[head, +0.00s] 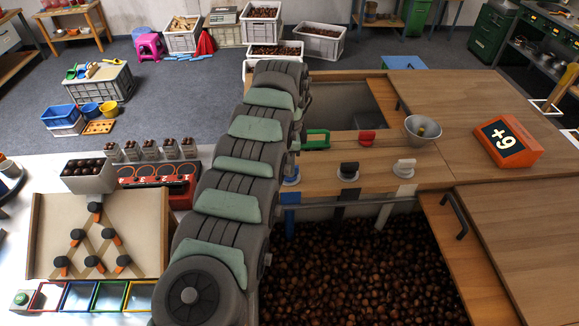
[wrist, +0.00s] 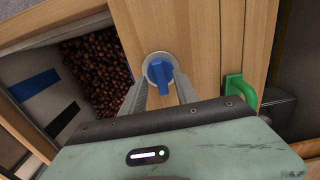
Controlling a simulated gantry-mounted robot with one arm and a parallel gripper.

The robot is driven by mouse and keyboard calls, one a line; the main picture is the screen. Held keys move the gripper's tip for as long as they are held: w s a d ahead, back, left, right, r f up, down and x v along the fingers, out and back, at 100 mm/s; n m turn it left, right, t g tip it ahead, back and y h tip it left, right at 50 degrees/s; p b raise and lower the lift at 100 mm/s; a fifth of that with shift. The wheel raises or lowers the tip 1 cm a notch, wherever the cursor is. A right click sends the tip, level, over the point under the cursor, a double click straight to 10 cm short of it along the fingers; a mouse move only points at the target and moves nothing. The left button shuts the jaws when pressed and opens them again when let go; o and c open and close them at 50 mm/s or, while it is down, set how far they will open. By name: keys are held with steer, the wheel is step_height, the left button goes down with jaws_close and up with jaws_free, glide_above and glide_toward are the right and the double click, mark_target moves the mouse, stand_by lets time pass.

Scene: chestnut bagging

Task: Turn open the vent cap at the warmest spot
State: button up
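Three vent caps sit on the wooden strip in the head view: a blue one (head: 291,175), a black one (head: 348,171) and a white one (head: 404,168). The blue cap also shows in the wrist view (wrist: 161,76), a blue handle on a pale round base. My gripper (wrist: 164,82) is over it, its two fingers apart on either side of the blue handle; contact is not clear. In the head view my arm hides the gripper. The warmest spot cannot be told from these frames.
A bin of chestnuts (head: 350,265) lies in front of the strip, with coloured bands on its inner wall. A green handle (wrist: 240,92) stands right of the blue cap in the wrist view. A red handle (head: 366,138) and a metal bowl (head: 423,129) are behind the caps.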

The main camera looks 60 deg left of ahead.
steer(key=shift+f, duration=0.8)
steer(key=shift+c, duration=0.3)
jaws_close()
